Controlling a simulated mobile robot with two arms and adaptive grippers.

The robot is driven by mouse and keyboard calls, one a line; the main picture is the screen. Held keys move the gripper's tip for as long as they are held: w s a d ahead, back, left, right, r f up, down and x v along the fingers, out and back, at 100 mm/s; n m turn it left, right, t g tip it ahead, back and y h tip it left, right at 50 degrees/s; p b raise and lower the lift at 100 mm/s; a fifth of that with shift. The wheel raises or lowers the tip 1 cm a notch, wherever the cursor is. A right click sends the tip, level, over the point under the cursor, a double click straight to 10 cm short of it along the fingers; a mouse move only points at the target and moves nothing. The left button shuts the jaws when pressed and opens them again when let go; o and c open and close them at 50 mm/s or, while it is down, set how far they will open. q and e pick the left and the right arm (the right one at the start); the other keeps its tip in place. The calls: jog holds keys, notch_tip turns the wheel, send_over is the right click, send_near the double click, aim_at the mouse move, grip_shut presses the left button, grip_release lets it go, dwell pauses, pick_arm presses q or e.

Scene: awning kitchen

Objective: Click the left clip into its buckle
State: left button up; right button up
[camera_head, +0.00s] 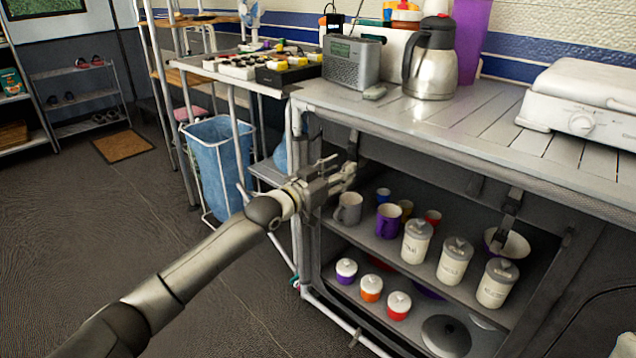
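A dark strap with the left clip (352,145) hangs from the counter's front edge, at the upper left of the open cupboard. My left gripper (345,175) is at the strap's lower end, in front of the cupboard's left opening. Its fingers overlap the strap's end, so I cannot tell whether they are open or shut on the clip. I cannot make out the left buckle. A second dark strap with a clip (511,200) hangs at the right, in front of a white bowl. My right gripper is not in view.
The cupboard shelves hold mugs (389,221), white canisters (455,262) and small lidded jars (371,287). On the counter (480,125) stand a radio (351,62), a steel jug (431,60) and a white stove (585,100). A blue bin (222,160) stands left of the cupboard.

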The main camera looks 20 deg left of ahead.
pick_arm(q)
jog(key=v, duration=1)
jog(key=shift+s, duration=0.25)
jog(key=shift+a, duration=0.15)
